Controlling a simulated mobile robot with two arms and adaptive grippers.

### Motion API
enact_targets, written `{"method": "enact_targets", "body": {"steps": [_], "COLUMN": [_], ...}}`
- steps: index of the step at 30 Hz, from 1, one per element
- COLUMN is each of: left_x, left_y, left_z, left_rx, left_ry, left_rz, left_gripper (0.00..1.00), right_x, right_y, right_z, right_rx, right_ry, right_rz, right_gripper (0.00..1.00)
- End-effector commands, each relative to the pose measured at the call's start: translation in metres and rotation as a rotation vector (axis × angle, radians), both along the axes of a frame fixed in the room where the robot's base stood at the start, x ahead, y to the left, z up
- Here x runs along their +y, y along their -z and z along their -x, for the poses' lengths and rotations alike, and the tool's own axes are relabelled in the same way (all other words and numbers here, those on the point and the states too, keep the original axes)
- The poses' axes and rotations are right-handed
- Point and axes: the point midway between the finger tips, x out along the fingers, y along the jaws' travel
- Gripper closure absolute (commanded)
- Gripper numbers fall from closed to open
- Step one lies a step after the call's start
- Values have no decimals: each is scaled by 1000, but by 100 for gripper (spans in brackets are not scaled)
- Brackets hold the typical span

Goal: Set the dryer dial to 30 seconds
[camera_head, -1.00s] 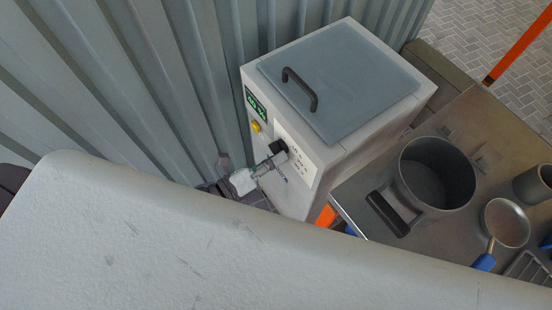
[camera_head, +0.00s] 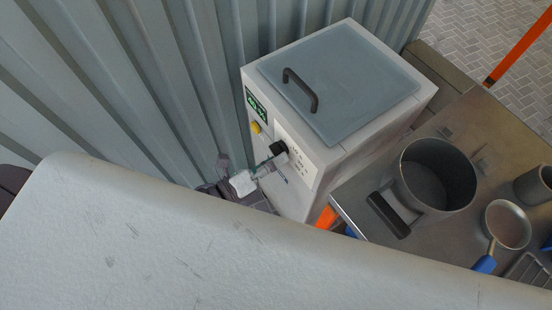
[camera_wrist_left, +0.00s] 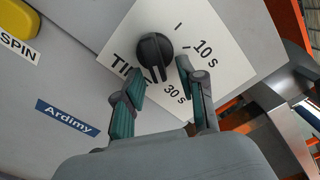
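The dryer (camera_head: 322,110) is a pale box with a grey lid, a green display and a yellow button on its front. Its black dial (camera_wrist_left: 155,52) sits on a white panel marked TIME, 10 s and 30 s; it also shows in the head view (camera_head: 279,147). The dial's ridge runs down toward the 30 s side in the wrist view; its exact setting is hard to tell. My left gripper (camera_wrist_left: 160,72) is open, one fingertip on either side of the dial's lower end, with gaps visible. It also shows in the head view (camera_head: 271,160). My right gripper is out of view.
A metal table (camera_head: 378,238) stands right of the dryer with a large pot (camera_head: 437,172), a small pan (camera_head: 507,223) and a cup (camera_head: 535,185). A corrugated wall (camera_head: 130,90) is close on the left. The yellow SPIN button (camera_wrist_left: 18,20) is left of the dial.

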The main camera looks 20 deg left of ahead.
Motion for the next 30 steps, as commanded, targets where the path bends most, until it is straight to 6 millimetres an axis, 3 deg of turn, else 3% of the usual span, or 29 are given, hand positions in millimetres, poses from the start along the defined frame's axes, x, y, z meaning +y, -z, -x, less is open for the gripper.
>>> {"method": "enact_targets", "body": {"steps": [5, 18, 30], "left_x": [13, 65, 73], "left_y": [2, 1, 0], "left_z": [17, 84, 94], "left_rx": [5, 3, 1], "left_ry": [-1, 0, 0], "left_rz": [-2, -1, -1], "left_gripper": [60, 60, 60], "right_x": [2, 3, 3], "right_y": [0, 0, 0], "right_z": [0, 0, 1], "right_rx": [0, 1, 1], "right_ry": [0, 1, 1], "right_rz": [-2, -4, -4], "right_gripper": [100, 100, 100]}}
